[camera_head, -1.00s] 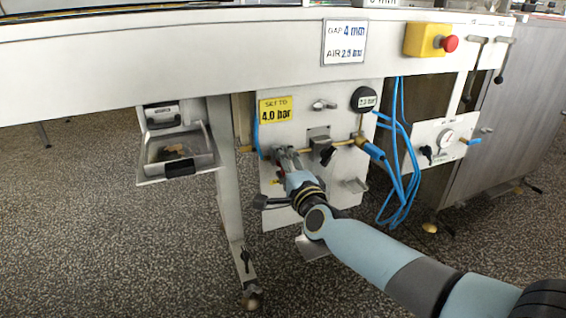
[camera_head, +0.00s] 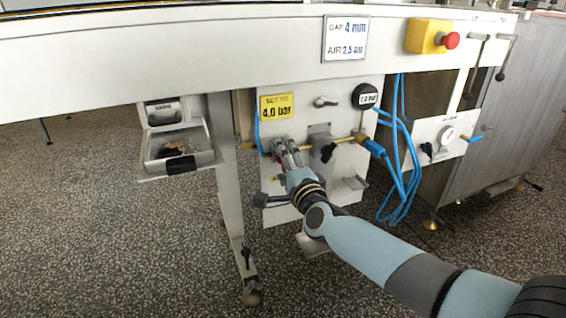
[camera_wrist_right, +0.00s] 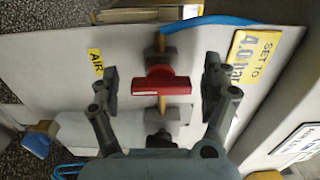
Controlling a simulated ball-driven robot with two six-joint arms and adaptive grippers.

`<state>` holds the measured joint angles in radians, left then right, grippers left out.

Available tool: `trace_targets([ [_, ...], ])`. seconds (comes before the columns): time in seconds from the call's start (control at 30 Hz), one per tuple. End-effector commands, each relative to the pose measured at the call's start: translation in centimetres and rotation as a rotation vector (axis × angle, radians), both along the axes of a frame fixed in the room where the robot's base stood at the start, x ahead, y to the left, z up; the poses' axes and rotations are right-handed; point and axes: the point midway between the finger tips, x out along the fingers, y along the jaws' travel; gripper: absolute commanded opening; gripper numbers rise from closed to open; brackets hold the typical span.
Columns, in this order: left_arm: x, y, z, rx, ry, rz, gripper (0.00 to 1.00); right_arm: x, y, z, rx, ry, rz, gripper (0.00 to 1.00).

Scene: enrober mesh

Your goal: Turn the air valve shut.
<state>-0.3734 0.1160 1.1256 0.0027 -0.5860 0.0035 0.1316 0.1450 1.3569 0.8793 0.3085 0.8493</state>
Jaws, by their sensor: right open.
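The air valve's red handle (camera_wrist_right: 160,85) shows in the right wrist view, lying crosswise to the brass pipe (camera_wrist_right: 161,42) that runs up and down that picture. A yellow AIR label (camera_wrist_right: 95,61) is beside it on the pale panel. My right gripper (camera_wrist_right: 162,86) is open, with one finger on each side of the handle and a visible gap to both its ends. My left gripper is not in view.
A black gauge (camera_head: 366,96) is at the panel's top right, with blue hoses (camera_head: 403,150) hanging beside it. A black knob (camera_head: 328,153) sits on the pipe right of my gripper. A drawer tray (camera_head: 150,160) and a machine leg (camera_head: 225,170) are left.

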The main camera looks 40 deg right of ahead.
Motion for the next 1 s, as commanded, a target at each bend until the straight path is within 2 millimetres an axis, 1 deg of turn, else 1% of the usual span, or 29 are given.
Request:
trace_targets([
  [0.07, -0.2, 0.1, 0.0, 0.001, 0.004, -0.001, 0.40, -0.2, 0.0, 0.0, 0.000, 0.000, 0.000, 0.81],
  [0.17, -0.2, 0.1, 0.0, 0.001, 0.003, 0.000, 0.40, -1.2, 0.3, -0.1, 0.000, 0.001, 0.000, 0.81],
  [0.27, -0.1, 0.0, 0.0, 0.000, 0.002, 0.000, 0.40, -3.0, 0.7, -0.1, 0.000, 0.002, 0.000, 0.81],
  [0.5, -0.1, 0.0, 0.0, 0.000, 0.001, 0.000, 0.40, -8.3, 2.0, -0.1, 0.001, 0.003, 0.001, 0.81],
  [0.6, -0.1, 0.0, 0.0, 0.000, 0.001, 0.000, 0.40, -9.9, 2.4, -0.1, 0.001, 0.003, 0.000, 0.81],
  [0.7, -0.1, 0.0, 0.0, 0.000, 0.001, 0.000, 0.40, -11.0, 2.7, -0.1, 0.000, 0.001, 0.000, 0.81],
  [0.8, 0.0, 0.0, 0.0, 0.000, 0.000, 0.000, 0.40, -11.6, 2.8, 0.0, 0.001, 0.001, 0.000, 0.81],
  [1.0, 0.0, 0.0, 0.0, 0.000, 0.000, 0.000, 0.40, -11.7, 2.8, 0.0, 0.000, 0.000, 0.000, 0.81],
])
